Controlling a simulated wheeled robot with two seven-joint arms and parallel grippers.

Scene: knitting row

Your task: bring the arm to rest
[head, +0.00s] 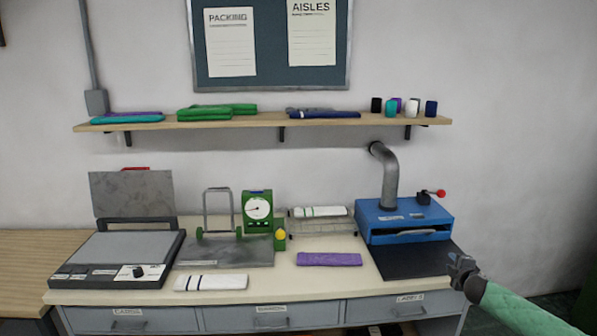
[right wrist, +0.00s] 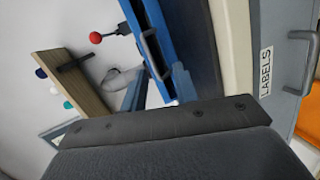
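My right gripper (head: 461,268) is at the front right corner of the workbench (head: 310,284), beside the dark mat in front of the blue machine. Its arm comes in from the lower right with a green sleeve. The fingers are small and dark, so I cannot tell whether they are open or shut, and I make out nothing held. My left gripper is not in view.
The blue machine (head: 405,218) with a red-knobbed lever stands close to my right gripper. A purple folded cloth (head: 329,259) and a white striped one (head: 211,283) lie on the bench. A green dial device (head: 258,210) and an open press (head: 118,258) stand left. Drawers are below.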

